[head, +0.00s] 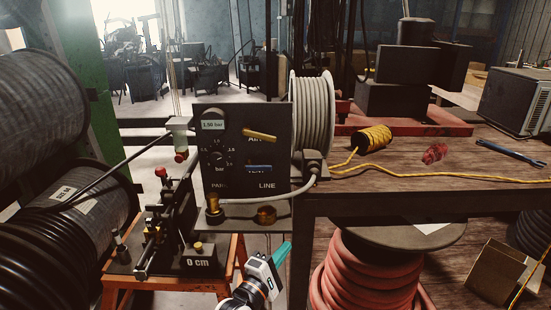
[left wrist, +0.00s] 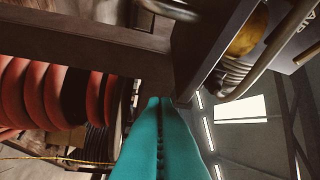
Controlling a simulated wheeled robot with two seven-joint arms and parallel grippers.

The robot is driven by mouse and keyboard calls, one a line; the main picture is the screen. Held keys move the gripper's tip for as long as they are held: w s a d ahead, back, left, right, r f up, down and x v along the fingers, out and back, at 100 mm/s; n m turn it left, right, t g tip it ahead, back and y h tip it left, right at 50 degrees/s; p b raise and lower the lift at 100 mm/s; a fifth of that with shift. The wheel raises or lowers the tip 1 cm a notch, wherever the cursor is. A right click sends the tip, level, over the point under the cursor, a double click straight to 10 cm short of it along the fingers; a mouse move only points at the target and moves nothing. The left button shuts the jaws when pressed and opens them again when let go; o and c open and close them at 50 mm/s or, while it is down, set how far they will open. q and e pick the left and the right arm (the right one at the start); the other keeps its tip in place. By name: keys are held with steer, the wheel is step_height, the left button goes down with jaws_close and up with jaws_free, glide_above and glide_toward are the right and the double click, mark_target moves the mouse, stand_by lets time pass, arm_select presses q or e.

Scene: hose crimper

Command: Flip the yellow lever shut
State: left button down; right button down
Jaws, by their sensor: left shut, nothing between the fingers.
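The yellow lever (head: 260,136) is on a black control panel (head: 270,115), lying nearly level and slightly tilted down to the right, over partly covered lettering. A blue lever (head: 258,168) sits below it on the same panel. My left gripper (head: 282,254) is low in front of the panel, beneath its shelf and well apart from the yellow lever. Its teal fingers (left wrist: 160,135) are together with nothing between them. The left wrist view looks up past a brass fitting (left wrist: 248,32); the yellow lever cannot be made out there. My right gripper is in neither view.
The panel's shelf (head: 245,213) overhangs the gripper and carries brass fittings. A wooden workbench (head: 400,190) with a white hose reel (head: 312,110) and yellow rope (head: 371,138) is to the right. A red hose spool (head: 365,275) stands below. A crimping rig (head: 165,235) is left.

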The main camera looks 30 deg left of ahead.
arm_select(q)
step_height(320, 180, up, 5)
steer(key=n+t, duration=0.1)
steer(key=n+t+y, duration=0.5)
steer(key=n+y, duration=0.3)
steer(key=n, duration=0.6)
glide_toward(259, 134)
step_height(259, 134, down, 5)
steer(key=d, duration=0.1)
steer(key=x, duration=0.3)
steer(key=p+x, duration=0.1)
steer(key=x, duration=0.2)
steer(key=p+x, duration=0.1)
steer(key=x, duration=0.2)
steer(key=shift+s+r, duration=0.1)
steer(key=shift+r, duration=0.35)
